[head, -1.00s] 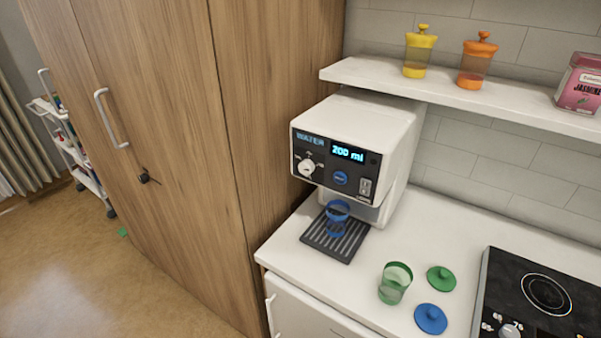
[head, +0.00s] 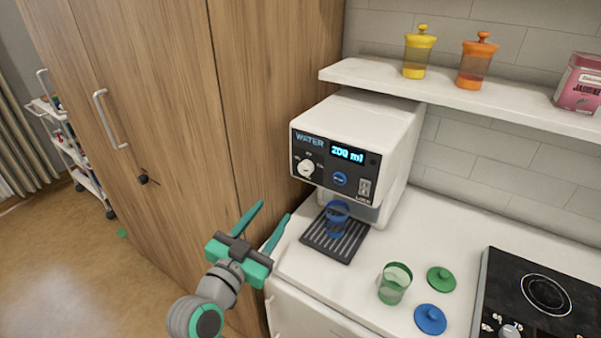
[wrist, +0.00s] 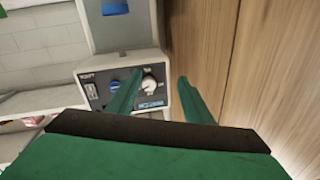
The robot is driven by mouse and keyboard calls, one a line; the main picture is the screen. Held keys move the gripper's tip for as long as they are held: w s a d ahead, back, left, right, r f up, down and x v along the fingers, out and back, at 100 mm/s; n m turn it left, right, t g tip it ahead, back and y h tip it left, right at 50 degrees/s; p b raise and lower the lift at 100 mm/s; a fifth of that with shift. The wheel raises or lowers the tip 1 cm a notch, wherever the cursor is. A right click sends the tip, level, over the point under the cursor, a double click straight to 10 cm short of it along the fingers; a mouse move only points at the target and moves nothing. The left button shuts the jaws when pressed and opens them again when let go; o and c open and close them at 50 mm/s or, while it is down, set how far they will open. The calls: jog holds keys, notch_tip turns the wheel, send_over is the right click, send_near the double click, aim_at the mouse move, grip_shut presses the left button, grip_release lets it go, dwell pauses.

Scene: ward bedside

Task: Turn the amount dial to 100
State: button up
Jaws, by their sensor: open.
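The white water dispenser (head: 398,135) stands on the counter against the wooden cabinet, and its display (head: 347,153) reads 200 ml. The amount dial (head: 306,168) is a white knob at the left of its dark front panel, with small marks around it. In the wrist view the panel is upside down and the dial (wrist: 149,85) shows between the fingers, partly beside the left one. My gripper (head: 268,221) is open and empty, in front of and below the dispenser, apart from the dial.
A green cup (head: 395,284), a green lid (head: 441,280) and a blue lid (head: 430,319) are on the counter right of the tray. A hob (head: 535,300) is at the right. The wooden cabinet (head: 275,90) closes off the dispenser's left side.

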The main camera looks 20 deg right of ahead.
aim_at(303, 169)
notch_tip(303, 169, up, 6)
jog(key=d+m+g+h, duration=0.2)
jog(key=m, duration=0.2)
jog(key=x, duration=1)
jog(key=shift+a, duration=0.1)
jog(key=c, duration=1.1)
